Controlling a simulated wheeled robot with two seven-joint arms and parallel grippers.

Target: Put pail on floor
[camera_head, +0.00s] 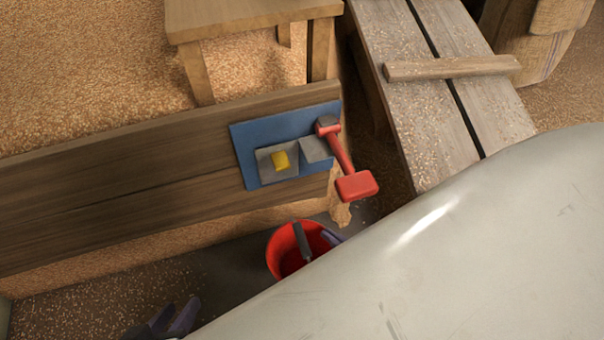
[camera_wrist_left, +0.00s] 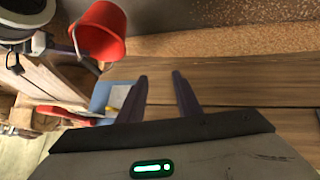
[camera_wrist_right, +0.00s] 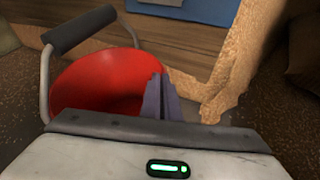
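The red pail (camera_head: 283,250) is at lower middle in the head view, beside the wooden plank wall, partly hidden by a large pale surface. Its dark handle grip crosses the opening. It also shows in the left wrist view (camera_wrist_left: 104,28) and the right wrist view (camera_wrist_right: 105,80). My right gripper (camera_wrist_right: 162,92) has its fingers close together at the pail's rim, seemingly gripping it. My left gripper (camera_head: 175,318) is open and empty, left of the pail; its spread fingers show in the left wrist view (camera_wrist_left: 162,85). The dark floor (camera_head: 235,270) lies below; I cannot tell whether the pail touches it.
A wooden bench (camera_head: 430,120) with a loose bar (camera_head: 450,68) stands right. A wooden stool (camera_head: 240,15) stands behind.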

